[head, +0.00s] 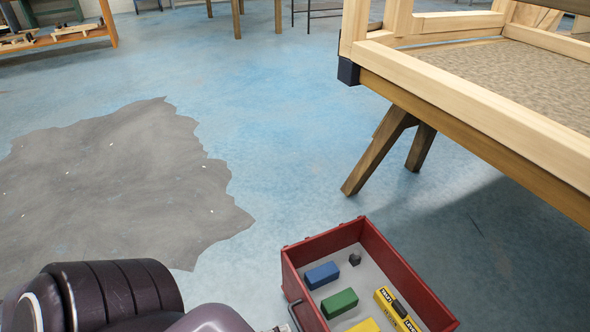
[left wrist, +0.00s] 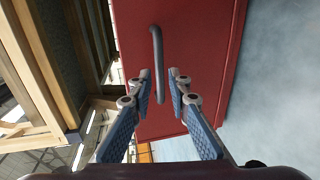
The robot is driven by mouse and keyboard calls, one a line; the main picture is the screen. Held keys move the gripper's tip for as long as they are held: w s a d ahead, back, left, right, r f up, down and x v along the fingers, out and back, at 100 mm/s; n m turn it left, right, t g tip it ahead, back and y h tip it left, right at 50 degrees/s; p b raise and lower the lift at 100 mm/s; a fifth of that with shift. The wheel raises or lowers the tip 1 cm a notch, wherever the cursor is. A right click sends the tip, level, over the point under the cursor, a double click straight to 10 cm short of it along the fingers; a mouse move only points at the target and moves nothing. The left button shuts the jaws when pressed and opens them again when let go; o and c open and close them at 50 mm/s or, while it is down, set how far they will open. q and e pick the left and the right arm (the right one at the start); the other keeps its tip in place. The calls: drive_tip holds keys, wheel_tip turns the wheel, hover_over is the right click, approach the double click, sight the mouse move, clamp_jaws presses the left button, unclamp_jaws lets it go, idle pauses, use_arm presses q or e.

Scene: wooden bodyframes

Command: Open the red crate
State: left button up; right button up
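The red crate (head: 408,275) is at the bottom of the head view, cut off by the lower edge. Its top is open, showing a blue block (head: 322,275), a green block (head: 339,303), yellow items (head: 397,309) and a small dark piece (head: 354,259). Its grey bar handle (head: 295,316) is on the side facing my left arm. In the left wrist view, the handle (left wrist: 157,55) stands out from the red face (left wrist: 205,50). My left gripper (left wrist: 159,75) is open, its fingertips on either side of the handle in the picture; contact cannot be told. My right gripper is out of view.
A wooden bench with a light frame (head: 480,100) stands at the upper right, its legs near the crate. Another bench (head: 60,40) is at the far left. The blue floor (head: 270,130) with a grey patch (head: 120,180) is clear between them.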

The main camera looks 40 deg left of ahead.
use_arm(q)
drive_tip(key=v, duration=0.6)
idle(0.5)
